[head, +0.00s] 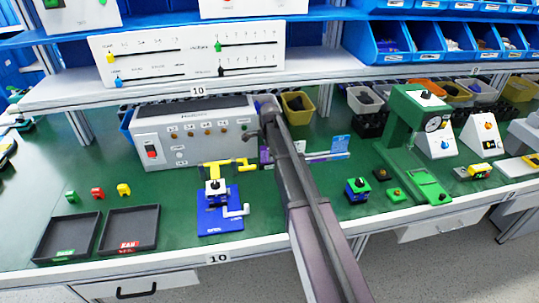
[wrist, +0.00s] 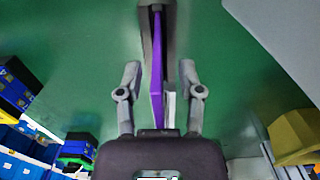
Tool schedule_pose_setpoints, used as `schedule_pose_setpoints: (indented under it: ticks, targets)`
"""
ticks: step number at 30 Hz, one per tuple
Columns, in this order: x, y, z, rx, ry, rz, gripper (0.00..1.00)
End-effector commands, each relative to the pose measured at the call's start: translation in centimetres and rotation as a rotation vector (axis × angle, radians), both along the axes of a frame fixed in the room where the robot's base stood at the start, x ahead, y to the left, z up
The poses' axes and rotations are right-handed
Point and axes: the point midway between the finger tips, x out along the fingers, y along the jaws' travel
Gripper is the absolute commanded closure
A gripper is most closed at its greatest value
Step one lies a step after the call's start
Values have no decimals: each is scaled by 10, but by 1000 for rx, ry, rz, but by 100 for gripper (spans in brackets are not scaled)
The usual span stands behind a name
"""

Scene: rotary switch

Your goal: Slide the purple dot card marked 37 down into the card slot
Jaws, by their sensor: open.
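The purple card (wrist: 157,65) shows nearly edge-on in the wrist view, as a thin upright strip. Its marking cannot be read from this angle. My gripper (wrist: 160,78) is open, with one finger on each side of the card and a clear gap to both. The card's far end meets a narrow grey holder (wrist: 147,20); I cannot tell whether this is the card slot or how deep the card sits. In the head view a small purple patch (head: 265,155) shows just left of my arm, which hides most of that spot and my fingertips.
A grey panel box (head: 195,132) with a red switch stands left of my arm. A blue-based fixture with a yellow handle (head: 222,195) is in front. A green press (head: 412,130) stands to the right. Bins (head: 298,106) line the back. Two black trays (head: 130,230) lie front left.

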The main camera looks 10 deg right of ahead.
Motion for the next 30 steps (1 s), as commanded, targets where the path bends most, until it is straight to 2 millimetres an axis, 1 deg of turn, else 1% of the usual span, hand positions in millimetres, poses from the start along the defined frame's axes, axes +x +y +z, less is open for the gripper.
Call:
schedule_pose_setpoints:
  ticks: [8,14,27,30]
  targets:
    - [0,0,2,0,0,0,51]
    - [0,0,10,0,0,0,51]
    - [0,1,42,0,0,1,51]
    - [0,1,52,0,0,0,51]
